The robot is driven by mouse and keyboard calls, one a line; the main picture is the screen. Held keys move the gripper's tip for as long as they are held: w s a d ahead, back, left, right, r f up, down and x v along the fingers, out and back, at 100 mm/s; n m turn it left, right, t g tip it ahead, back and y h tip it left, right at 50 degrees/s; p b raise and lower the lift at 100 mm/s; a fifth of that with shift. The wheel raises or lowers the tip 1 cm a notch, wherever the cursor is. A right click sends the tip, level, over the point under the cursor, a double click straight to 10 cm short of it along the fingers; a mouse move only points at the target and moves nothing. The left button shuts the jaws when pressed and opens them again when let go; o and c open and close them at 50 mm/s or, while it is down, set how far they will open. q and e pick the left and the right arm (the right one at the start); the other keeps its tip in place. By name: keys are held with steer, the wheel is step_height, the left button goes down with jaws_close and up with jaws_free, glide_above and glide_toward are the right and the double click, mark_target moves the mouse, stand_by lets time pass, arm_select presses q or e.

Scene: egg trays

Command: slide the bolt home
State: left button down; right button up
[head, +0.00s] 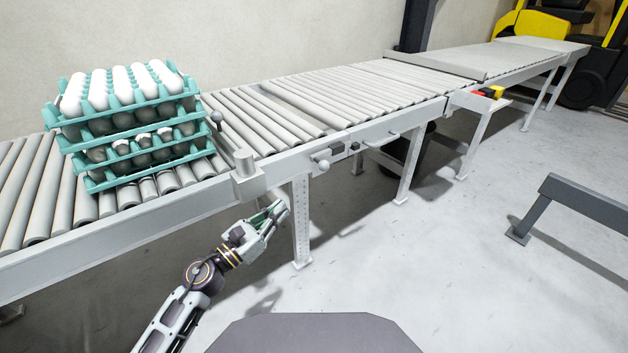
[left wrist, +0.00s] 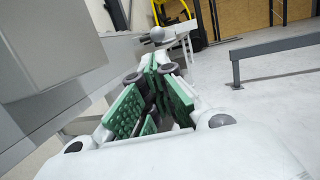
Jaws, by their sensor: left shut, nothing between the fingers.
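A bolt with a pale round knob (head: 321,165) sits on the front side rail of the roller conveyor, next to small dark fittings (head: 337,149). In the left wrist view a round knob (left wrist: 157,34) shows just beyond my fingertips; it looks like the same one. My left gripper (head: 279,210) is in front of the conveyor, below and left of the knob, apart from it. Its green-padded fingers (left wrist: 165,68) are shut with nothing between them. How far the bolt is in cannot be told. My right gripper is not in view.
Stacked teal egg trays (head: 105,186) with eggs stand on the rollers at left. A post block (head: 247,172) and a knobbed lever (head: 216,117) are near my gripper. A conveyor leg (head: 301,225) is close by. A grey barrier (head: 585,203) stands right; the floor between is clear.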

arm_select(q)
steer(key=x, duration=1.4)
steer(key=shift+p, duration=0.4)
stand_by(0.5)
steer(key=shift+w, duration=0.1)
steer(key=shift+w+d, duration=0.55)
steer(key=shift+d, duration=0.25)
steer(key=shift+w+d, duration=0.55)
steer(key=shift+d, duration=0.2)
